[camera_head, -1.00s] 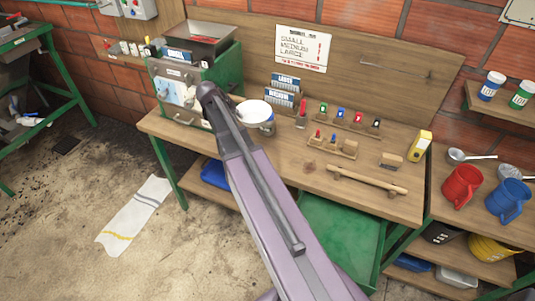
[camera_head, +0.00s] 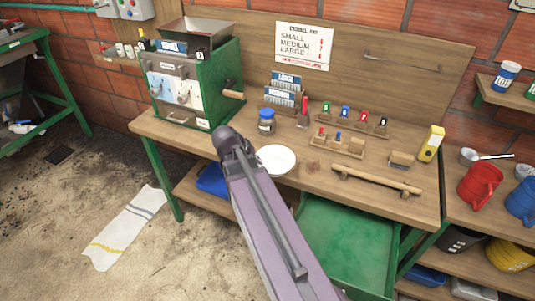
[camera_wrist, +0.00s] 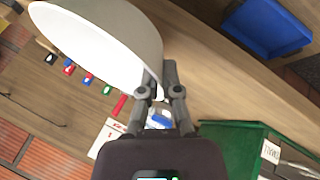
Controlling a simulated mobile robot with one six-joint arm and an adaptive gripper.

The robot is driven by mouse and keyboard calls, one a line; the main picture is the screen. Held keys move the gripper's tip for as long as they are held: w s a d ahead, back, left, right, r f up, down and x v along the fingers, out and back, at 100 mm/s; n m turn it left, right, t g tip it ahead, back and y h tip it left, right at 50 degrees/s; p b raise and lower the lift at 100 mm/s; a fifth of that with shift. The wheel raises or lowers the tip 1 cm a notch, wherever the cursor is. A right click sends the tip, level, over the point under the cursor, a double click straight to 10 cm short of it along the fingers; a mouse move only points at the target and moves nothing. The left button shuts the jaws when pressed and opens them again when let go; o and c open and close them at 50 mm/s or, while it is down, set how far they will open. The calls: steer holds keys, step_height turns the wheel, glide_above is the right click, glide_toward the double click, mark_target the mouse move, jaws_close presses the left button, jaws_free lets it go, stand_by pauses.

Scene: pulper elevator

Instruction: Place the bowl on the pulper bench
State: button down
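The white bowl (camera_head: 277,160) shows in the head view over the front of the wooden pulper bench (camera_head: 215,150), just right of my arm's end. I cannot tell whether its base touches the bench top. In the wrist view the bowl (camera_wrist: 105,40) is large and tilted at the upper left, its near rim between the fingers of my gripper (camera_wrist: 161,93). The gripper appears shut on that rim. In the head view my arm hides the fingers.
The green pulper (camera_head: 190,85) stands at the bench's left end. A blue-lidded jar (camera_head: 266,122) is behind the bowl. Racks of small coloured items (camera_head: 342,145) and a wooden bar (camera_head: 375,180) lie to the right. Bare bench top lies between bowl and bar.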

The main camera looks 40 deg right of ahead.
steer(key=shift+w, duration=0.1)
stand_by(0.3)
steer(key=w+d, duration=0.2)
steer(key=w, duration=0.2)
steer(key=w+d+f+b, duration=0.1)
steer(key=w+d, duration=0.1)
steer(key=w, duration=0.2)
steer(key=w+d, duration=0.2)
steer(key=w, duration=0.3)
steer(key=shift+d+f, duration=0.2)
steer(key=shift+d, duration=0.2)
steer(key=shift+w+d, duration=0.1)
steer(key=shift+w, duration=0.05)
steer(key=shift+w+d+f+b, duration=0.2)
steer(key=shift+w+f+b, duration=0.2)
steer(key=shift+f+b, duration=1.45)
steer(key=shift+b, duration=0.15)
